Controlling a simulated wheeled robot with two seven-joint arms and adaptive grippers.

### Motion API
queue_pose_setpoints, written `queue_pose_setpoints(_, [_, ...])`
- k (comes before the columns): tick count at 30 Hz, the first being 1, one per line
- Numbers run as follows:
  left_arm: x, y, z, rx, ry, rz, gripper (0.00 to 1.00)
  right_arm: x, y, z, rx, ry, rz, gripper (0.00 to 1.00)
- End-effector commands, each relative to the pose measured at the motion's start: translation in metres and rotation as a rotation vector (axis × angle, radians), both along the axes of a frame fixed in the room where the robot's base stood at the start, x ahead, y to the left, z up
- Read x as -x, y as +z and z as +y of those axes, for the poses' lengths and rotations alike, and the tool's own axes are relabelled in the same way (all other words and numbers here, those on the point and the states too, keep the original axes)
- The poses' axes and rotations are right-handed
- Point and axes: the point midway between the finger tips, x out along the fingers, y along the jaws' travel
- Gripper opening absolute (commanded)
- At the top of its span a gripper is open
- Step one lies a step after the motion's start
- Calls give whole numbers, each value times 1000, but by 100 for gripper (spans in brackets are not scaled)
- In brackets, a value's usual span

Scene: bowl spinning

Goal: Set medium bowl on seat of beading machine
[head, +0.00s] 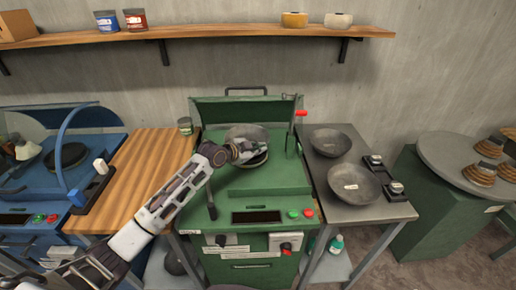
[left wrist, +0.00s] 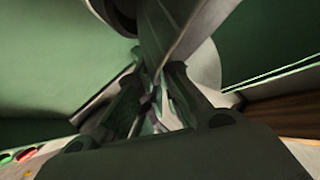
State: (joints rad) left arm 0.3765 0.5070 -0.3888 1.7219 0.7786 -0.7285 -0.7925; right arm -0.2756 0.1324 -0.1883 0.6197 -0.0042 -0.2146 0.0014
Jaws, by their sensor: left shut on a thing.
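A grey metal bowl (head: 243,131), which I take as the medium bowl, is at the green beading machine (head: 275,178). It is over or on the dark round seat (head: 257,161); my gripper hides whether they touch. My left gripper (head: 246,152) reaches in from the front left and is shut on the bowl's near side. In the left wrist view the bowl wall (left wrist: 185,30) runs down between the two fingers (left wrist: 155,103). My right gripper is not in view.
Two more grey bowls, one farther back (head: 330,142) and one nearer (head: 356,184), sit on the side table (head: 389,211) at right. The machine's red-handled lever (head: 300,113) stands right of the held bowl. A wooden table (head: 150,168) at left is mostly clear.

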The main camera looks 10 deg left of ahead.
Motion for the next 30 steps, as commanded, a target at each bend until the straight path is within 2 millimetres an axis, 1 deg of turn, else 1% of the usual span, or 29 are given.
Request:
queue_pose_setpoints(2, [0, -6, 0, -1, 0, -1, 0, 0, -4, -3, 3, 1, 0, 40])
queue_pose_setpoints(6, [0, -13, 0, 0, 1, -2, 0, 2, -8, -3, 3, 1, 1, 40])
queue_pose_setpoints(12, [-1, -20, 0, 0, 1, -2, 0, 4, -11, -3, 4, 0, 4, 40])
queue_pose_setpoints(30, [-1, -21, 0, 0, 1, -2, 0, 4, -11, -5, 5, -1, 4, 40])
